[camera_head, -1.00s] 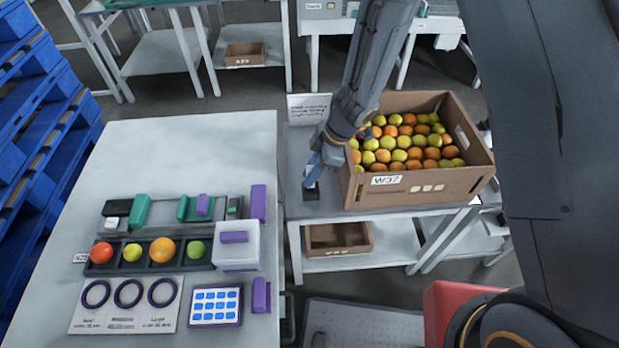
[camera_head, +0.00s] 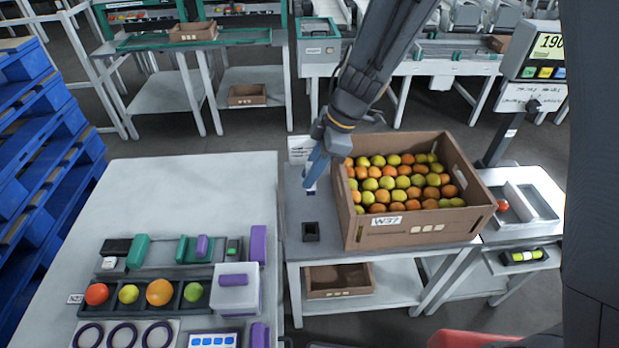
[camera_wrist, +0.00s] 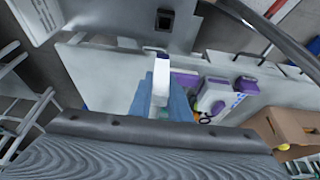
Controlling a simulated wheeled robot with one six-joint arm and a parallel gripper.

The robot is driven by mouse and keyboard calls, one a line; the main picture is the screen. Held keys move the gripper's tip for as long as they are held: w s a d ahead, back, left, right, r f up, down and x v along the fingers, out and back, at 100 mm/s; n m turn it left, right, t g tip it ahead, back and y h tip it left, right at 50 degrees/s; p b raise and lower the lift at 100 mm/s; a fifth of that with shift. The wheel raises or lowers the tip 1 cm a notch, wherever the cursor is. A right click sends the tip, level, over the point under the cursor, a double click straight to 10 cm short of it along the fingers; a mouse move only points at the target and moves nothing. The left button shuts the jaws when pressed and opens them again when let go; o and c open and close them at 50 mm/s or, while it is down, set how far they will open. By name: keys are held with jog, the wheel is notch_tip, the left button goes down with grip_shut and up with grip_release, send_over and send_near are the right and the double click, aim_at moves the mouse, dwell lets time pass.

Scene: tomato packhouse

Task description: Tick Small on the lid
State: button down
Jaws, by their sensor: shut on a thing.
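My gripper (camera_head: 316,172) is raised over the grey side table, left of the crate, its blue fingers pointing down. It is shut on a slim white marker with a dark blue end (camera_wrist: 160,80), seen between the blue fingers in the wrist view. In the head view the marker is mostly hidden by the fingers. A small black holder (camera_head: 310,232) stands below on the table, apart from the gripper; it also shows in the wrist view (camera_wrist: 165,19). A white card with lines of writing (camera_head: 299,145) stands behind the gripper, partly covered. I cannot tell which surface is the lid.
The brown crate (camera_head: 420,230) labelled W37, full of tomatoes, stands close right of my gripper. The white table (camera_head: 200,175) at left bears a sizing tray (camera_head: 210,270), a white box with purple handle (camera_head: 235,295) and several blocks. A scale (camera_head: 530,205) stands right.

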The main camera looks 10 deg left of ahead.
aim_at(308, 165)
jog(key=shift+r+p, duration=2.35)
jog(key=shift+p, duration=0.8)
jog(key=shift+w+d, duration=0.1)
jog(key=shift+d, duration=0.05)
